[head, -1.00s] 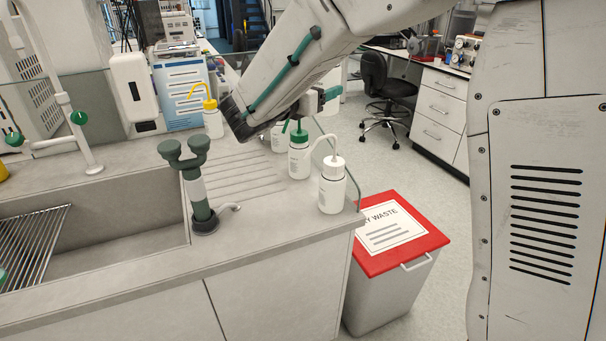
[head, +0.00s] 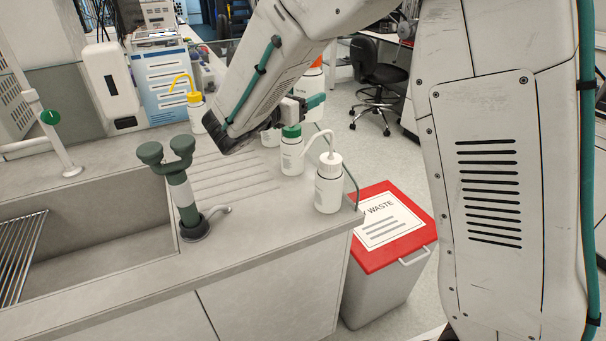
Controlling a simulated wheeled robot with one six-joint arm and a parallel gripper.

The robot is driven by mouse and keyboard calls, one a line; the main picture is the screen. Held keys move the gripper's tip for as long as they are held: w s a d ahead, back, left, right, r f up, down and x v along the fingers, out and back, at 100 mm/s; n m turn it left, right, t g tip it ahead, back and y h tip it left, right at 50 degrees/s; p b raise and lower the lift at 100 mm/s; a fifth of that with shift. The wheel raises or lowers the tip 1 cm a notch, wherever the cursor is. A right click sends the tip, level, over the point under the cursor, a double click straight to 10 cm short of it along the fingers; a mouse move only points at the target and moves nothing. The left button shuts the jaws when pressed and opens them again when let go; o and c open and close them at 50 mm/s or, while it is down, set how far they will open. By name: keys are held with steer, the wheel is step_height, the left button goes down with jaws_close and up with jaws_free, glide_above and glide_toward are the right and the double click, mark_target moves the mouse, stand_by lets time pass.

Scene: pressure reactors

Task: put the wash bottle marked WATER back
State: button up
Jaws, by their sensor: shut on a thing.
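My gripper (head: 303,105), partly hidden by my forearm, is shut beyond the counter's wash bottles. It appears shut on a white wash bottle with an orange top (head: 313,85), held above the counter; its label is not readable. On the grey counter (head: 240,235), a white-capped wash bottle (head: 328,192) stands near the right corner. A green-capped wash bottle (head: 292,157) stands just behind it. A yellow-capped wash bottle (head: 196,115) stands further back, left of my forearm. Another white bottle (head: 270,137) is mostly hidden behind my arm. I cannot read WATER on any bottle.
A grey-green eyewash fixture (head: 184,190) stands beside the sink (head: 95,235). Drain grooves (head: 235,180) lie bare behind it. A red-lidded waste bin (head: 395,250) stands against the counter's right end. A black chair (head: 375,75) is on the floor behind.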

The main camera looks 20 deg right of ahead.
step_height(320, 180, down, 21)
steer(key=shift+f, duration=0.15)
steer(key=shift+f, duration=0.15)
stand_by(0.3)
steer(key=o, duration=0.7)
steer(key=shift+o, duration=0.2)
steer(key=shift+f, duration=0.1)
steer(key=v, duration=0.8)
steer(key=shift+w+f, duration=0.1)
steer(key=shift+f, duration=0.05)
